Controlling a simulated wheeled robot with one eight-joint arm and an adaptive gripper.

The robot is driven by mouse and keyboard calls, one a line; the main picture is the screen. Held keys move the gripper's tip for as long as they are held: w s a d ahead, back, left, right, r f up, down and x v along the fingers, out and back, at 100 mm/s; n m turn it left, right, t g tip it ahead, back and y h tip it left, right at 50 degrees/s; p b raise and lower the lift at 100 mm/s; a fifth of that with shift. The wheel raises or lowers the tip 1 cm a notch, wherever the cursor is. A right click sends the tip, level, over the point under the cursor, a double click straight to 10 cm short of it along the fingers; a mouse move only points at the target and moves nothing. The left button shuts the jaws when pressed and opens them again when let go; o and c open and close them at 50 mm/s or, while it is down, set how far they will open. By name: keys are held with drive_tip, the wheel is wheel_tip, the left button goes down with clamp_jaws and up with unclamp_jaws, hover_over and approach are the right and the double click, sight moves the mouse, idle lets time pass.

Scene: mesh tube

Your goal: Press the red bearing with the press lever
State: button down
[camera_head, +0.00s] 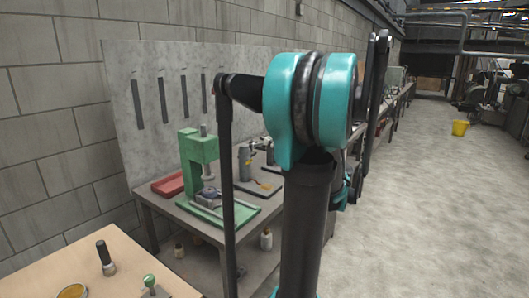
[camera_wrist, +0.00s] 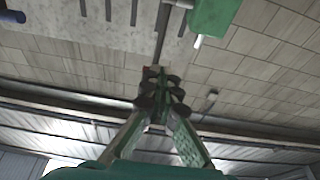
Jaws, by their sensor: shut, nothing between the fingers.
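The green press (camera_head: 196,160) stands on a green base plate on the bench in the head view, with a grey ram at its top and a small grey-blue part below. In the wrist view, a green block (camera_wrist: 213,18) at the top right, with a pale pin under it, looks like part of the press. My gripper (camera_wrist: 158,74) is shut and empty, its fingertips together below and left of that block, apart from it in the picture. It is not identifiable in the head view. I cannot make out the red bearing or a distinct press lever.
A red tray (camera_head: 168,187) lies left of the press on the metal bench (camera_head: 185,227). Grey tools (camera_head: 245,160) stand to its right. A wooden table (camera_head: 65,270) is in front, with a dark-handled tool (camera_head: 105,257). My arm hides part of the bench. Open floor lies right.

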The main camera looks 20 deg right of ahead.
drive_tip(key=shift+s+d+r, duration=0.45)
drive_tip(key=shift+s+r, duration=0.2)
drive_tip(key=shift+r, duration=0.15)
idle(0.5)
